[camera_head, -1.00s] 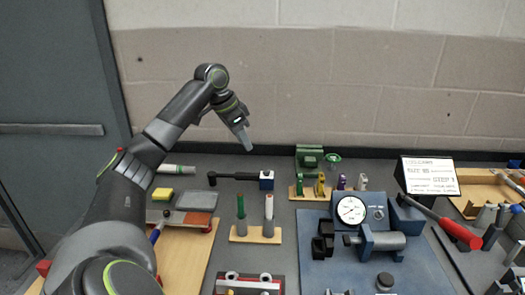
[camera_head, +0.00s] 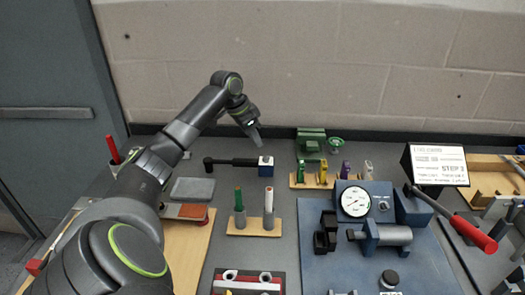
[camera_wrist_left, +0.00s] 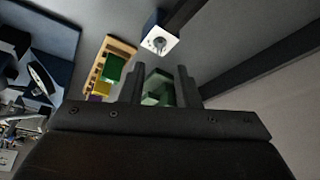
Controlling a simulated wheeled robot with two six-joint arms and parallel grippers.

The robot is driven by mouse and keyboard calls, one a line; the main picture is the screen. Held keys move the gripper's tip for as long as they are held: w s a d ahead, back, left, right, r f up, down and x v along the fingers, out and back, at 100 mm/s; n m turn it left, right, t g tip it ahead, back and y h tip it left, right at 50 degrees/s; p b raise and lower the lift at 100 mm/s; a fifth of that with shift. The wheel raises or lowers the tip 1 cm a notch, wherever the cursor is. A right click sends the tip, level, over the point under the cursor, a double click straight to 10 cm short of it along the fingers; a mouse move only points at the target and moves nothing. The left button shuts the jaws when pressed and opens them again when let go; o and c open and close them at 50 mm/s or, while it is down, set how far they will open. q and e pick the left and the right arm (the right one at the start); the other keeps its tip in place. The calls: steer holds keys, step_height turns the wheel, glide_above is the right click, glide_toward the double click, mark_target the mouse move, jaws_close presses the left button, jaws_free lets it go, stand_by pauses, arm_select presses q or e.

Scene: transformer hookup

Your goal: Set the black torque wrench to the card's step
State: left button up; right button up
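The black torque wrench (camera_head: 232,162) lies on the bench, its blue block with a white face (camera_head: 265,165) at the right end. In the left wrist view the block (camera_wrist_left: 160,40) is at the top centre, with part of the black shaft (camera_wrist_left: 184,14) beside it. My left gripper (camera_head: 256,136) hangs above and behind the block, pointing down. In the left wrist view its fingers (camera_wrist_left: 159,85) are apart with nothing held. The white card (camera_head: 439,165) stands at the right; its small print is hard to read. My right gripper is out of view.
A green vise (camera_head: 311,143) and a rack of coloured pieces (camera_head: 313,181) stand right of the wrench. A stand with two upright markers (camera_head: 254,227) is in front. A dial gauge (camera_head: 355,202) sits on a blue plate. A red-handled tool (camera_head: 478,237) lies at the right.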

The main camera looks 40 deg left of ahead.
mark_target(266, 159)
arm_select(q)
steer(key=p+x, duration=0.1)
steer(key=x, duration=0.6)
steer(key=shift+f, duration=0.35)
steer(key=shift+c, duration=0.4)
jaws_close()
